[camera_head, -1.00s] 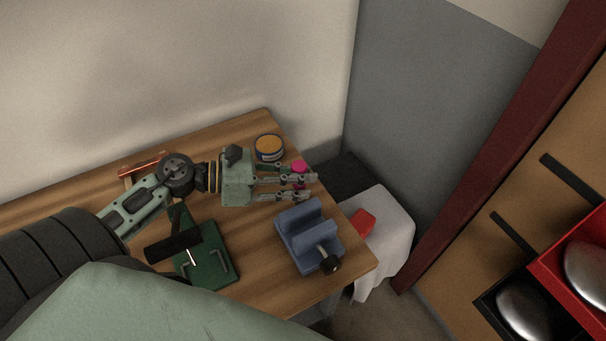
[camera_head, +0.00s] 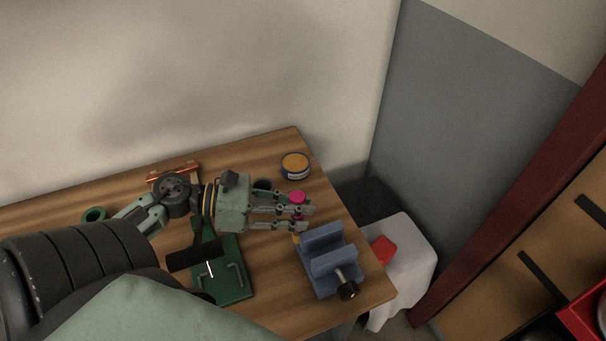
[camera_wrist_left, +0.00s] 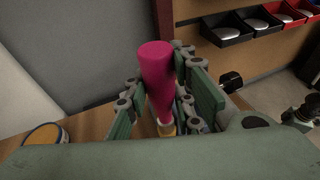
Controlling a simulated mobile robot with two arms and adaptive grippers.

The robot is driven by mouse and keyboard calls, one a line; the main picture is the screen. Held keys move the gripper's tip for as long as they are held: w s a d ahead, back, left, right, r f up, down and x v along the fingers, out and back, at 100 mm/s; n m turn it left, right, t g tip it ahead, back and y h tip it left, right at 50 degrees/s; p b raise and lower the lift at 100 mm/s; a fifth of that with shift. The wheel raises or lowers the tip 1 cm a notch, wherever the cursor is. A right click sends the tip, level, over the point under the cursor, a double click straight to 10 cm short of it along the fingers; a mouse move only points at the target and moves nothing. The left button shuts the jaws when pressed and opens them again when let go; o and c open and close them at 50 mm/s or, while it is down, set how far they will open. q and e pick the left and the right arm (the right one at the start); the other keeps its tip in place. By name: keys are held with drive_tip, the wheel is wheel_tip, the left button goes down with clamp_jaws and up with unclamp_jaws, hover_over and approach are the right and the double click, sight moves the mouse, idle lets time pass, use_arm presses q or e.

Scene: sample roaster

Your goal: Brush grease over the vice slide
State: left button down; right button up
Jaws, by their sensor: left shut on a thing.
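My left gripper (camera_head: 305,216) is shut on a brush with a magenta handle (camera_head: 297,197). In the left wrist view the handle (camera_wrist_left: 157,75) stands up between the fingers, with a yellowish band at its lower end. A small tan bit, likely the bristles, shows just below the fingers in the head view, near the vice's back left corner; I cannot tell if it touches. The blue vice (camera_head: 335,262) stands at the table's right end, its slot open between two raised jaws and its black knob facing front. A tin of orange-yellow grease (camera_head: 295,164) stands behind the gripper. My right gripper is not in view.
A green plate with a black-handled tool (camera_head: 233,275) lies left of the vice. A green ring (camera_head: 95,215) and a copper-coloured piece (camera_head: 173,172) are at the back left. A cloth-covered stand (camera_head: 412,262) with a red item (camera_head: 384,249) is beyond the table's right edge.

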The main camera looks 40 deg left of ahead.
sight(296, 196)
use_arm(q)
drive_tip(key=shift+f, duration=0.1)
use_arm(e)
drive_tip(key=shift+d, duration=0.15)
use_arm(q)
wheel_tip(296, 196, up, 5)
drive_tip(key=p, duration=0.4)
drive_tip(key=shift+r+p, duration=0.55)
drive_tip(key=shift+r, duration=0.1)
drive_tip(key=shift+f, duration=0.1)
wheel_tip(296, 196, up, 2)
drive_tip(key=shift+r+p, duration=0.2)
drive_tip(key=shift+p, duration=0.7)
drive_tip(key=shift+r, duration=0.4)
drive_tip(key=shift+f, duration=0.1)
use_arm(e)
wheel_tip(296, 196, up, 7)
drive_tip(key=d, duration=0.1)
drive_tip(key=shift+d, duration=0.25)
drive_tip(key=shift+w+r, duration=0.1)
